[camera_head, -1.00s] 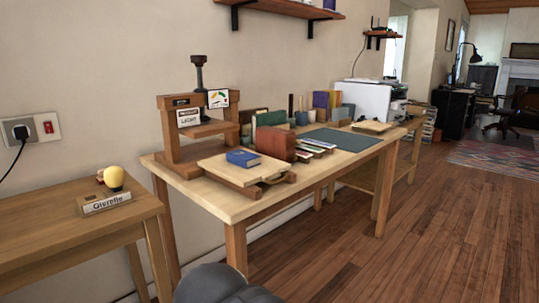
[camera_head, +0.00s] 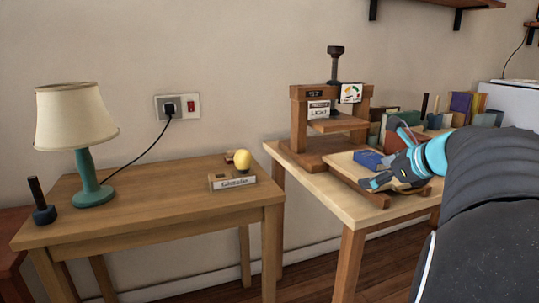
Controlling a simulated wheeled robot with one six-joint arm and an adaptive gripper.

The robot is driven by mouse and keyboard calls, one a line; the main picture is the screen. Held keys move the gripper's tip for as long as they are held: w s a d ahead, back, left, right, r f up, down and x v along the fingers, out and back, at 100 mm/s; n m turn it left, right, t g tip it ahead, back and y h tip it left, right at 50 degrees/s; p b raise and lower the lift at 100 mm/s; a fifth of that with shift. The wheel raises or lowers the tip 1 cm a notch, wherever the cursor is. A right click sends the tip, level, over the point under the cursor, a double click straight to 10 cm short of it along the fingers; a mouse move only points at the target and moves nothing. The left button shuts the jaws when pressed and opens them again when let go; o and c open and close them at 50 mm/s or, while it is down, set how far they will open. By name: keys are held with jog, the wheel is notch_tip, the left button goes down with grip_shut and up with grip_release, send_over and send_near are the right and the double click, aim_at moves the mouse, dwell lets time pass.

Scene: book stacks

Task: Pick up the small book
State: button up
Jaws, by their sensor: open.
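The small book (camera_head: 367,160) is blue and lies flat on a pale wooden board (camera_head: 342,162) at the front of the right-hand table, beside the wooden press. My gripper (camera_head: 376,182) is open, just in front of the book on its near right side. My arm comes in from the right edge and hides part of the board and table. I cannot tell whether the fingers touch the book or the board.
A wooden press (camera_head: 328,122) stands behind the book. Several upright books (camera_head: 460,108) stand farther right. The left table (camera_head: 150,205) holds a lamp (camera_head: 80,120), a nameplate (camera_head: 233,183) and a yellow bulb-shaped thing (camera_head: 242,160). A gap separates the tables.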

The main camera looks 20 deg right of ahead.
jog(key=d+r+m+t+h, duration=0.1)
jog(key=d+r+m+t, duration=0.15)
jog(key=d+m, duration=0.45)
jog(key=n, duration=0.1)
send_near(377, 158)
jog(key=shift+g, duration=0.25)
jog(key=x, duration=0.5)
jog(key=shift+a+r, duration=0.2)
jog(key=shift+a, duration=0.05)
jog(key=shift+d+f+x, duration=0.1)
jog(key=shift+x, duration=1.25)
jog(key=shift+d+f+x, duration=0.1)
jog(key=shift+f+x, duration=0.05)
jog(key=shift+x, duration=1.15)
jog(key=shift+s, duration=0.1)
jog(key=c, duration=1.3)
